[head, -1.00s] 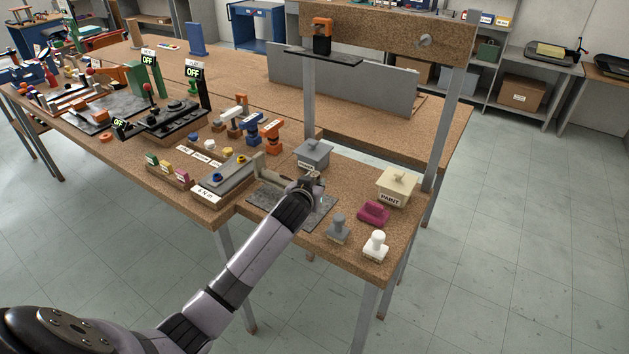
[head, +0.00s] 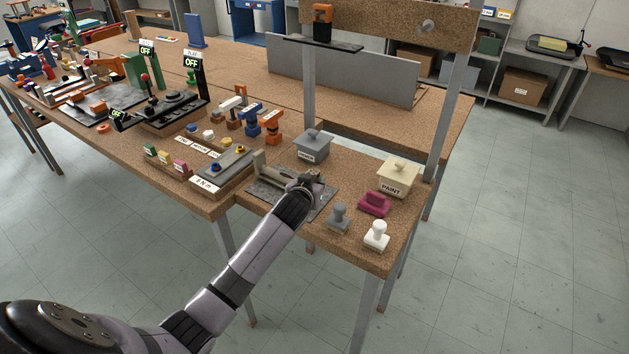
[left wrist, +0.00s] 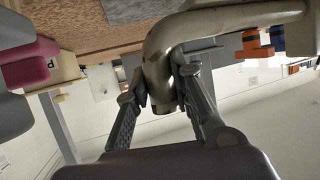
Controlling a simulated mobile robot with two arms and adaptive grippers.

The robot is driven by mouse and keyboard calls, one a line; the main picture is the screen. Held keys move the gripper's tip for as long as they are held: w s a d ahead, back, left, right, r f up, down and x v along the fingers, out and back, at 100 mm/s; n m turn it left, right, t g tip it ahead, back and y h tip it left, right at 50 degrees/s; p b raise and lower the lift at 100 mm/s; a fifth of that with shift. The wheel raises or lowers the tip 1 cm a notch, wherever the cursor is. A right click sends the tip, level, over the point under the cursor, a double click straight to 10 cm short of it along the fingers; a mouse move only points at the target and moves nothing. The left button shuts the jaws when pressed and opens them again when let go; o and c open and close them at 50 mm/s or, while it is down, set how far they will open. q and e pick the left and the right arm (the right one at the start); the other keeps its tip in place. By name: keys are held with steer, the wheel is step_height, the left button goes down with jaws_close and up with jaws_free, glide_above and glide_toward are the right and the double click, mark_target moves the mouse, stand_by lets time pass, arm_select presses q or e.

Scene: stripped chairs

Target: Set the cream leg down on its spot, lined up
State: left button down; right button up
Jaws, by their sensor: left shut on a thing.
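The cream leg (head: 262,165) shows at the grey plate (head: 263,194) near the table's front edge, partly hidden by my arm. In the left wrist view the leg (left wrist: 188,40) is a smooth curved piece running off to the upper right. My left gripper (head: 310,178) is over the plate. In the left wrist view its two fingers (left wrist: 168,98) are closed on the leg's stubby end. I cannot tell whether the leg touches the plate or how well it lines up. My right gripper is not in view.
A grey lidded box (head: 313,147) stands behind the plate. To its right are a cream PAINT box (head: 398,177), a magenta block (head: 374,204), a grey stamp (head: 338,218) and a white stamp (head: 376,236). A tray (head: 225,172) lies left. A frame post (head: 442,125) rises behind.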

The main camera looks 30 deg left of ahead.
arm_select(q)
steer(key=shift+f, duration=0.35)
steer(key=c, duration=1.4)
jaws_free()
steer(key=shift+o, duration=0.4)
steer(key=shift+s+f, duration=0.1)
steer(key=shift+f, duration=0.05)
steer(key=shift+s, duration=0.1)
